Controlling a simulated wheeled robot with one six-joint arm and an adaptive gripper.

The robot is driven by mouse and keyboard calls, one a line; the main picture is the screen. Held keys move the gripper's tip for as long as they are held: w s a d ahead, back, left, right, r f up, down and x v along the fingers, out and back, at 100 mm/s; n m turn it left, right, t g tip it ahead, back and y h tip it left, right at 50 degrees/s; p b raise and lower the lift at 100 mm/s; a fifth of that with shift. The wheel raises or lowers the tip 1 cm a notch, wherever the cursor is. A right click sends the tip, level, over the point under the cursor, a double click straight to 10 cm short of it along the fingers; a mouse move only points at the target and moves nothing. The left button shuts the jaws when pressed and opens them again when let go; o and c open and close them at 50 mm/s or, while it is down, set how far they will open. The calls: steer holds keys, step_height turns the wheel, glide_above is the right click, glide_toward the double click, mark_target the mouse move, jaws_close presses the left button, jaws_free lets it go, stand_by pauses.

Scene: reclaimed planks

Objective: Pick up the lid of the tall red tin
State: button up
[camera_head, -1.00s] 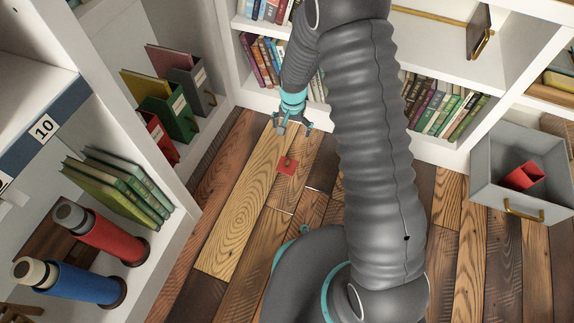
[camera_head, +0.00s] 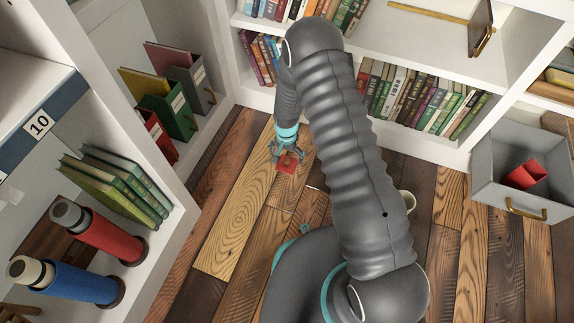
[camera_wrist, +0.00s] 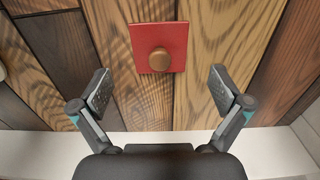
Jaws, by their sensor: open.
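The lid (camera_head: 286,168) is a flat red square with a round brown knob, lying on the plank floor. In the wrist view the lid (camera_wrist: 146,34) is near the top centre, knob facing the camera. My gripper (camera_head: 287,158) is over the lid in the head view. In the wrist view my gripper (camera_wrist: 161,88) has its fingers spread wide, with nothing between the tips; the lid lies ahead of them, apart. A red, open-topped tin (camera_head: 525,175) leans inside a grey bin at the right.
The grey bin (camera_head: 482,188) stands against the right shelves. A white cup (camera_head: 408,199) shows partly behind my arm. Bookshelves close off the back, and a white shelf unit with a red flask (camera_head: 108,238) and a blue flask (camera_head: 72,281) stands left. Floor left of the lid is clear.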

mark_target(287, 161)
steer(key=shift+w+d+f+b, duration=0.15)
steer(key=shift+f+b, duration=0.3)
steer(key=shift+f, duration=2.2)
steer(key=c, duration=1.6)
steer(key=shift+c, duration=0.8)
